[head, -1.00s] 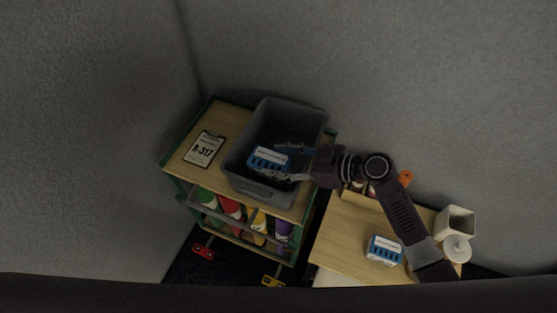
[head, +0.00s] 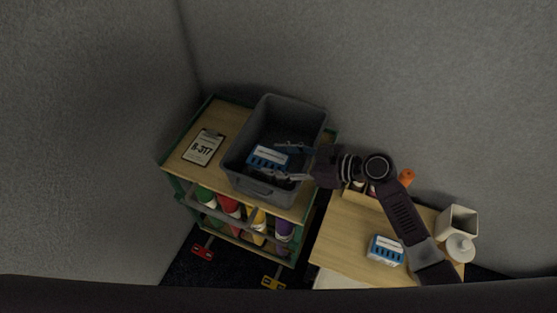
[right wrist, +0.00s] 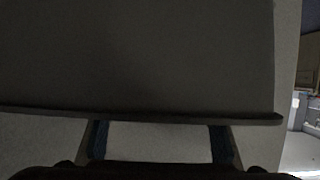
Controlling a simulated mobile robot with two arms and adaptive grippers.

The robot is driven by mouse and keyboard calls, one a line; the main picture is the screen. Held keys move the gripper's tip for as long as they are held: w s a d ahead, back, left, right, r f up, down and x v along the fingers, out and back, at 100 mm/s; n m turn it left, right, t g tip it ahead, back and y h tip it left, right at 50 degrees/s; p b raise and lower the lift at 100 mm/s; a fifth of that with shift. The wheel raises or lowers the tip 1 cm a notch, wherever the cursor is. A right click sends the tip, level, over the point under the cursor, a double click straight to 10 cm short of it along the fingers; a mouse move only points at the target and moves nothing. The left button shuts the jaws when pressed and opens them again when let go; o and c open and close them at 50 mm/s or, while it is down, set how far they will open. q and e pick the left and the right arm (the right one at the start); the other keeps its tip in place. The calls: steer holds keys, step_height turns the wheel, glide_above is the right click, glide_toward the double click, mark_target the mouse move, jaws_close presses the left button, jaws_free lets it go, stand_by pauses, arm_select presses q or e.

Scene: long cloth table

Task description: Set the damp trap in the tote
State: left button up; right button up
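A blue and white damp trap box (head: 266,158) is inside the grey tote (head: 244,183), low down. The tote stands on the wooden top of a green-framed cart. My right gripper (head: 294,161) reaches into the tote from the right, its two fingers spread apart beside the box, and looks open. In the right wrist view the fingers (right wrist: 160,145) are wide apart with no box visible between them. A large grey surface fills most of that view. My left gripper is not in view.
A clipboard sign (head: 203,148) lies on the cart left of the tote. Bottles (head: 229,206) stand on its lower shelf. The wooden table (head: 345,240) at right holds another blue and white box (head: 386,250), a square white container (head: 456,221) and a round white jar (head: 459,247). Grey walls rise behind.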

steer(key=o, duration=0.5)
steer(key=shift+s+f, duration=0.25)
steer(key=shift+f, duration=0.55)
steer(key=shift+r+p, duration=0.3)
steer(key=shift+p, duration=0.05)
steer(key=shift+r+p, duration=0.4)
steer(key=shift+p, duration=0.05)
steer(key=shift+w+r+b+v, duration=0.15)
steer(key=shift+b+v, duration=0.2)
steer(key=shift+v, duration=1.65)
steer(key=shift+w+r+b+v, duration=0.15)
steer(key=shift+b+v, duration=0.15)
steer(key=shift+v, duration=1.75)
steer(key=shift+w+r+b+v, duration=0.15)
steer(key=shift+b+v, duration=0.2)
steer(key=shift+v, duration=1.65)
steer(key=shift+s, duration=0.15)
